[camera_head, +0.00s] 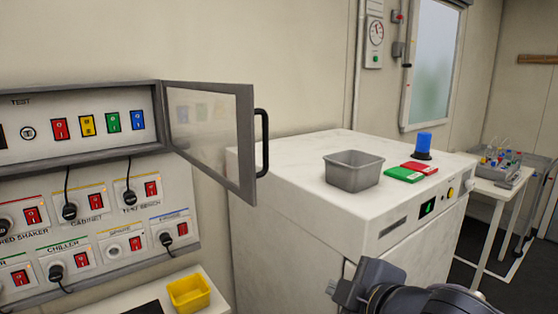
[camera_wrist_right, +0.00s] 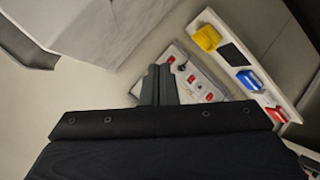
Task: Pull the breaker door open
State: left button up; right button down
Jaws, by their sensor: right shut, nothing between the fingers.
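The breaker door (camera_head: 212,128), a clear pane in a grey frame, stands swung open at the right edge of the breaker panel (camera_head: 78,160). Its black handle (camera_head: 263,142) is on the door's free right edge, and nothing holds it. The breaker switches (camera_head: 98,125) in red, yellow, green and blue are uncovered. My right gripper (camera_head: 338,291) is below and right of the handle, apart from it, in front of the white cabinet. In the right wrist view its fingers (camera_wrist_right: 158,84) are together and empty. My left gripper is not in view.
The white cabinet (camera_head: 292,215) stands right of the door, with a grey bin (camera_head: 354,171), red and green blocks (camera_head: 411,171) and a blue beacon (camera_head: 424,146) on top. A yellow bin (camera_head: 188,293) sits on a shelf below the sockets. Plugs and cables hang under the panel.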

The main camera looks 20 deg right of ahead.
jog(key=a+r+n+t+y+p, duration=0.1)
jog(key=a+r+n+t, duration=0.25)
jog(key=r, duration=0.65)
jog(key=a+r+n+t+y+p, duration=0.1)
jog(key=a+r+n+t, duration=0.15)
jog(key=r+n, duration=0.45)
jog(key=w+a+r+m+p, duration=0.1)
jog(key=w+a+r, duration=0.1)
jog(key=w, duration=0.7)
jog(key=shift+w+a+r+m, duration=0.2)
jog(key=shift+w+r+m, duration=0.15)
jog(key=shift+r, duration=0.05)
